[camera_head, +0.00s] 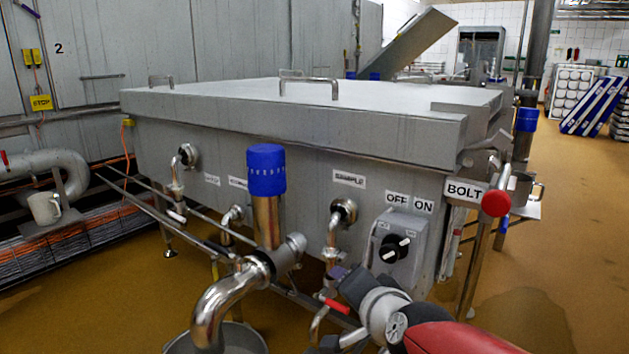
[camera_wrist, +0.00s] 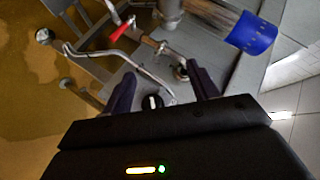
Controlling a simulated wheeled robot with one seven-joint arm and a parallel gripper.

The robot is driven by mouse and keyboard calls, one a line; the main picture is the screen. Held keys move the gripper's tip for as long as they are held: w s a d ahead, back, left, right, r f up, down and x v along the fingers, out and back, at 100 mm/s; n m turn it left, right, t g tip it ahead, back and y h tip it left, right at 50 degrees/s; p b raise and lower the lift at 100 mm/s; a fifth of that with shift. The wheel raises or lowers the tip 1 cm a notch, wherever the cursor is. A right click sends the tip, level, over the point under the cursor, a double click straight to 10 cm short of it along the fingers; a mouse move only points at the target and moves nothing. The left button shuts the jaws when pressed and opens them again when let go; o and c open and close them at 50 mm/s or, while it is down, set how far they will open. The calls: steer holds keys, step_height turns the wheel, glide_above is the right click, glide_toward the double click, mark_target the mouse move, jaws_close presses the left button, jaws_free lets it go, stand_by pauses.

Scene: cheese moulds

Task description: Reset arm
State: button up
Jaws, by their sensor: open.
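My arm reaches in from the bottom of the head view, its red and grey links low and right of centre. My gripper (camera_head: 345,280) is dark and partly hidden there, in front of the grey vat (camera_head: 300,140) and below the switch box (camera_head: 400,245). In the wrist view my gripper (camera_wrist: 162,84) has its two dark fingers spread apart with nothing held between them. A black knob with a white mark (camera_wrist: 153,101) shows between and beyond the fingers. In the head view the switch box's black knob (camera_head: 394,249) sits under the OFF and ON labels.
A steel pipe with a blue cap (camera_head: 267,170) stands left of my arm. A red valve handle (camera_head: 335,306) is close to my gripper. A red ball (camera_head: 496,203) on a rod is by the BOLT label. Floor is clear at right.

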steer(key=s+d+f+n+g+h, duration=0.25)
steer(key=s+d+n+g, duration=0.2)
steer(key=s, duration=0.45)
steer(key=s+d+f+n+g+h, duration=0.1)
steer(key=s+d+f+n+g, duration=0.3)
steer(key=s, duration=0.4)
step_height(320, 180, up, 12)
steer(key=t+p, duration=0.1)
steer(key=p, duration=1.1)
steer(key=shift+w+d+r+p, duration=0.15)
steer(key=shift+w+r+p, duration=0.15)
steer(key=shift+p, duration=0.1)
steer(key=shift+f+m+t, duration=0.1)
steer(key=shift+m+t, duration=0.15)
